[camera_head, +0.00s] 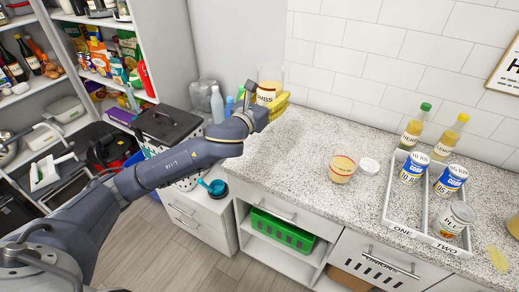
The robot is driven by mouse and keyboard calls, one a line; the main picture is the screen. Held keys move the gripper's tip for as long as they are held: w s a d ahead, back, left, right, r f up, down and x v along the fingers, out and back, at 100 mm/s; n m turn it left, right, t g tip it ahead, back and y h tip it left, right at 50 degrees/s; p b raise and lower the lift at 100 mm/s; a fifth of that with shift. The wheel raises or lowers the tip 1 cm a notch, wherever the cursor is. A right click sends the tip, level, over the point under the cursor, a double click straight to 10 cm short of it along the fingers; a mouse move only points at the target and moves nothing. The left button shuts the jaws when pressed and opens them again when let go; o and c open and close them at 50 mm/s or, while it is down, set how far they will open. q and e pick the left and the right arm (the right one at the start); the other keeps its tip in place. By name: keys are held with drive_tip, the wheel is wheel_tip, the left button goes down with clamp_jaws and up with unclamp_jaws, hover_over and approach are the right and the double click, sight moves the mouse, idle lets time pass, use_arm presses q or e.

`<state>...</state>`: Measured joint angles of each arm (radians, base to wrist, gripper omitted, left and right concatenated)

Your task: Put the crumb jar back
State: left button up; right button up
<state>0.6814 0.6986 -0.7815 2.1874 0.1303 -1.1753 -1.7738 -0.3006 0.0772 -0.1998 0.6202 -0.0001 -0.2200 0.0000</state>
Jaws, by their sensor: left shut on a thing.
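The crumb jar (270,74) is a clear jar with pale contents and a partly hidden label, at the back left of the speckled counter (290,165). My left gripper (258,101) reaches it from the left and is shut on it. The gripper and wrist cover part of the jar, so I cannot tell whether its base touches the counter. A yellow thing (279,105) shows just behind the gripper. My right gripper is not in view.
A white tray (390,196) marked ONE and TWO holds blue-labelled cans (450,180) and a lidded jar (453,219). Two bottles (449,137) stand behind it. A tub (342,169) and a white lid (369,166) lie left of the tray. The counter's left middle is clear.

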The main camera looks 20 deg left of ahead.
use_arm(q)
wheel_tip(320, 180, down, 19)
drive_tip(key=shift+r, duration=0.2)
idle(0.5)
drive_tip(key=shift+f, duration=0.15)
drive_tip(key=o, duration=1.3)
drive_tip(key=s, duration=0.4)
drive_tip(key=s+a, duration=0.1)
drive_tip(key=s, duration=0.3)
drive_tip(key=s+a, duration=0.1)
drive_tip(key=s, duration=0.2)
drive_tip(key=shift+s, duration=0.4)
